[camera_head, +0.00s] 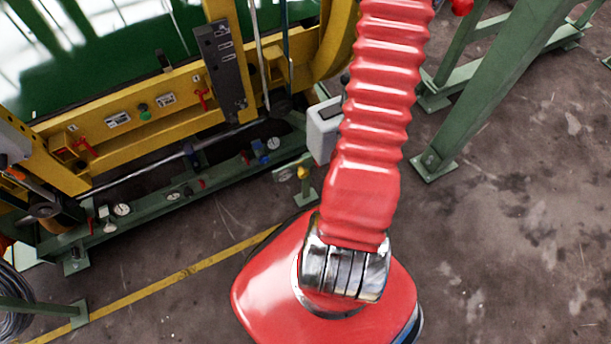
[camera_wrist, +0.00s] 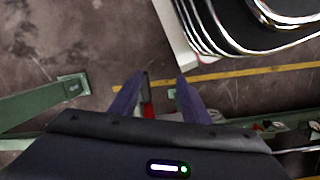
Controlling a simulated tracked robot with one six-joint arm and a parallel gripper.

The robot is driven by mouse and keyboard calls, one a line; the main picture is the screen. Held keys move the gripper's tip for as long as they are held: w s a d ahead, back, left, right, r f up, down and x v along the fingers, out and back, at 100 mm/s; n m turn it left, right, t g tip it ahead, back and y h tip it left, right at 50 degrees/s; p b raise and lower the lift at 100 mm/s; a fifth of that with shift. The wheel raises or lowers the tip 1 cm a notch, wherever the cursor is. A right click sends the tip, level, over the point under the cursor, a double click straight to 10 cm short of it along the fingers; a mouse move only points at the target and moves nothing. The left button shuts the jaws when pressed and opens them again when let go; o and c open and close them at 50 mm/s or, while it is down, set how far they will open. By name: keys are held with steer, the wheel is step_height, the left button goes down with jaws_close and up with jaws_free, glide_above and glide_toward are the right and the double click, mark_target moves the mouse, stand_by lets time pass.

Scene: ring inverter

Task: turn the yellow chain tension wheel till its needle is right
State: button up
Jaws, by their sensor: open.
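A small yellow knob (camera_head: 303,172), which looks like the chain tension wheel, sits on a green post just left of my red arm in the head view. A small round dial (camera_head: 285,175) is beside it; its needle is too small to read. My gripper (camera_wrist: 160,82) is open in the wrist view, with two dark fingers apart and nothing held. A small bit of red shows between the fingers. I cannot make out the yellow wheel in the wrist view. The gripper's fingers cannot be made out in the head view.
A yellow machine frame (camera_head: 185,100) stands at the upper left. A green rail (camera_head: 150,200) with several gauges and small valves runs along its foot. A green leg (camera_head: 490,90) stands at the upper right. The concrete floor at the right is clear.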

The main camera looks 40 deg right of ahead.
steer(key=s+a+f+t+y, duration=0.1)
steer(key=s+a+f+t, duration=0.2)
steer(key=f, duration=1.1)
steer(key=s+a+f+t, duration=0.2)
steer(key=s+a+f, duration=0.1)
steer(key=f, duration=1)
steer(key=n+t+h, duration=0.1)
steer(key=t+h, duration=0.3)
steer(key=t, duration=0.7)
glide_toward(305, 175)
steer(key=v, duration=0.4)
steer(key=shift+s+r, duration=0.15)
steer(key=shift+r, duration=0.35)
steer(key=shift+f+x, duration=0.2)
steer(key=shift+x, duration=6.75)
steer(key=shift+s, duration=0.1)
